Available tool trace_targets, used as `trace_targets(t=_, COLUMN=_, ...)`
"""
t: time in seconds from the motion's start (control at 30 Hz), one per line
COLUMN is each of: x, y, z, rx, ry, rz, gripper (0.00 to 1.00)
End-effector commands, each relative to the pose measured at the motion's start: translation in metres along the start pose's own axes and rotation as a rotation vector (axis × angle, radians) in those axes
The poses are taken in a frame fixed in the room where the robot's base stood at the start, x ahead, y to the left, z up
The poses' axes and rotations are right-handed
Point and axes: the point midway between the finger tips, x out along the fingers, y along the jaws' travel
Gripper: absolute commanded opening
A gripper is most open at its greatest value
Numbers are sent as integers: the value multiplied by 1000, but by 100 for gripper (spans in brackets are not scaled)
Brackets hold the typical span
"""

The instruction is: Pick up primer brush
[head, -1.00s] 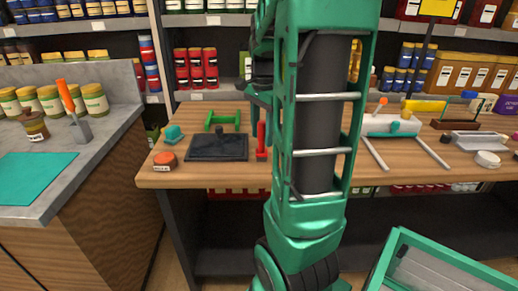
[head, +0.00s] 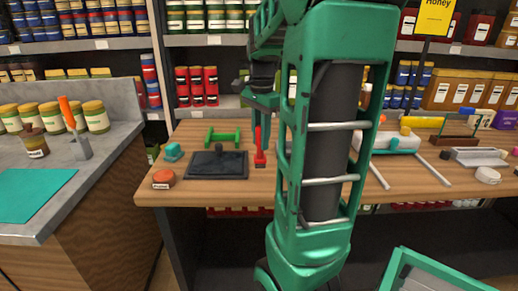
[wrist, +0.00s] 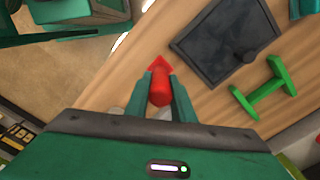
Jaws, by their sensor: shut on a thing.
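The red primer brush (head: 260,150) is upright above the wooden table, to the right of a dark plate. My gripper (head: 262,112) is above it and shut on its handle. In the wrist view the brush's round red handle (wrist: 160,90) is between my two green fingers (wrist: 160,100), with its wider red end pointing away from me. The brush looks slightly raised off the table, but the gap under it is hard to see. My arm hides part of the table to its right.
The dark plate (head: 217,165) with a knob, a green dumbbell-shaped tool (head: 222,138), a teal block (head: 173,152) and an orange-lidded jar (head: 163,179) are on the table's left. A counter (head: 110,150) with jars is further left. Stocked shelves stand behind.

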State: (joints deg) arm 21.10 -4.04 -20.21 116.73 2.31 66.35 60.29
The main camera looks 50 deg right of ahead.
Motion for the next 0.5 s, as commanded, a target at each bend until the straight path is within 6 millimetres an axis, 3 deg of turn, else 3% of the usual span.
trace_targets(t=0.2, x=-30, y=13, z=51, rx=-10, ry=-1, rz=-2, gripper=0)
trace_targets(t=0.5, x=-57, y=26, z=95, rx=-6, ry=-1, rz=0, gripper=0)
